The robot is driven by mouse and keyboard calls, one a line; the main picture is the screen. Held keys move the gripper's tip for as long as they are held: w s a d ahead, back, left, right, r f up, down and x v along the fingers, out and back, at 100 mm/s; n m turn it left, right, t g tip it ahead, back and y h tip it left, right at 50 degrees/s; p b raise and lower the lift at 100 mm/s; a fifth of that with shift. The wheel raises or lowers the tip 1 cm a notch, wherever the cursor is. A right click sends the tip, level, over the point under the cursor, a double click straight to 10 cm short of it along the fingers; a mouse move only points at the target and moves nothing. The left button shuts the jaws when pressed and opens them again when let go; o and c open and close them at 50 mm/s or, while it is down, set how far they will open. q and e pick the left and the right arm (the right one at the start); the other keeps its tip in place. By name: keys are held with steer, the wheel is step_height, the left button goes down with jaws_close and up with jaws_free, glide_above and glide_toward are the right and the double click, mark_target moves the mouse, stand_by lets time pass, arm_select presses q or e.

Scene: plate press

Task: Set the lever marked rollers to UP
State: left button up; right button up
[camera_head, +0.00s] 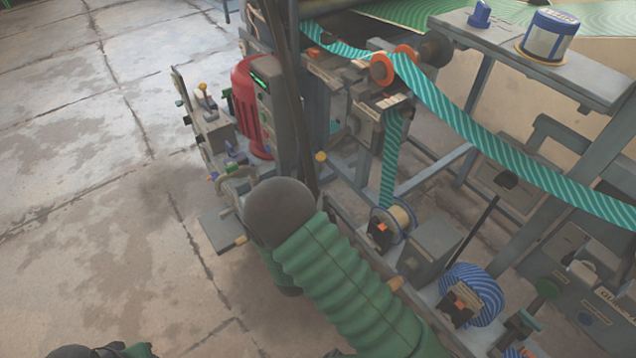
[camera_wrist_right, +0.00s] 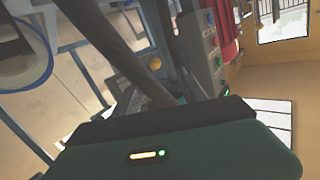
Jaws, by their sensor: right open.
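No lever with a readable "rollers" mark shows in either view. In the head view, a small yellow-knobbed lever (camera_head: 203,90) stands on the machine's far left side; I cannot read any label by it. A grey control panel (camera_head: 264,108) with a green display and several buttons is beside the red motor (camera_head: 244,105). My right arm, green and ribbed, reaches up from the lower right and hides part of the machine. My right gripper (camera_wrist_right: 170,140) shows its green housing at the bottom of the wrist view, close to the machine; it is open, its fingertips not clear.
A teal striped web (camera_head: 440,105) runs over orange-ended rollers (camera_head: 382,70) to the right. A blue striped roll (camera_head: 472,290) and a spool (camera_head: 392,220) sit low on the frame. A dark upright bar (camera_wrist_right: 105,45) crosses the wrist view.

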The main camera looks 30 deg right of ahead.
mark_target(319, 160)
steer(key=shift+t+h, duration=0.3)
steer(key=shift+h, duration=0.3)
steer(key=b+x, duration=0.1)
steer(key=x, duration=0.4)
steer(key=b+x, duration=0.2)
steer(key=x, duration=0.4)
steer(key=d+f+b+x, duration=0.1)
steer(key=b+x, duration=0.1)
steer(key=x, duration=0.3)
steer(key=shift+s, duration=0.2)
steer(key=shift+w+d+r, duration=0.15)
steer(key=shift+w+d, duration=0.05)
steer(key=shift+d, duration=0.05)
arm_select(q)
steer(key=s+x, duration=0.1)
steer(key=x, duration=0.5)
steer(key=shift+s+d+f, duration=0.15)
steer(key=shift+s+f, duration=0.05)
steer(key=shift+f, duration=0.35)
arm_select(e)
steer(key=shift+c, duration=0.3)
jaws_close()
steer(key=shift+a, duration=0.1)
